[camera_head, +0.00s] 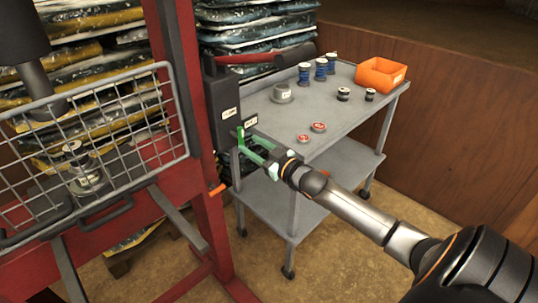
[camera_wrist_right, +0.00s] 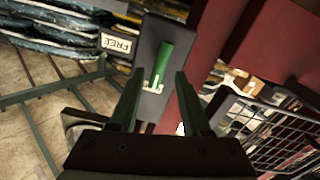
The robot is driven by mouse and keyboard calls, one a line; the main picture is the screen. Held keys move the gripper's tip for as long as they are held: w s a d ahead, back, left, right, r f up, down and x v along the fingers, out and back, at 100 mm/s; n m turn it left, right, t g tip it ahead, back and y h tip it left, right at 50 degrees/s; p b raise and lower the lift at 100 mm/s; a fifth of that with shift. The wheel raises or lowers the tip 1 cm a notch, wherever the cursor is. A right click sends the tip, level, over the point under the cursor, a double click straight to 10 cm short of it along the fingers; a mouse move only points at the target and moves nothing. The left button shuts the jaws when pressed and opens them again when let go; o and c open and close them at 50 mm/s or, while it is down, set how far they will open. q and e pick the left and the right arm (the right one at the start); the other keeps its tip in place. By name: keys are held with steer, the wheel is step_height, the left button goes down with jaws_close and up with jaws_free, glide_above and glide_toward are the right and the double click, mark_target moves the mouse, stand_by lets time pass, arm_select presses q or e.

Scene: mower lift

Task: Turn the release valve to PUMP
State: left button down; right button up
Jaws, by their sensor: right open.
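The release valve is a green lever (camera_head: 240,136) on a dark box (camera_head: 222,98) fixed to the red press frame. In the right wrist view the lever (camera_wrist_right: 163,62) shows between and beyond my fingertips; I cannot tell whether they touch it. A white label reading FREE (camera_wrist_right: 117,43) is beside the box, and a second label (camera_wrist_right: 152,86), hard to read, lies near the lever's lower end. My right gripper (camera_head: 249,147) is open, fingers pointing at the valve; its fingers also frame the lever in the wrist view (camera_wrist_right: 159,76). My left gripper is not in view.
A grey cart (camera_head: 330,125) stands right of the press with blue spools, an orange bin (camera_head: 381,75) and small red-topped parts. A wire guard (camera_head: 95,130) fronts the red press (camera_head: 205,210). Stacked bags (camera_head: 255,30) are behind.

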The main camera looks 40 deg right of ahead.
steer(key=s, duration=0.6)
steer(key=shift+s+d, duration=0.25)
steer(key=shift+s, duration=0.05)
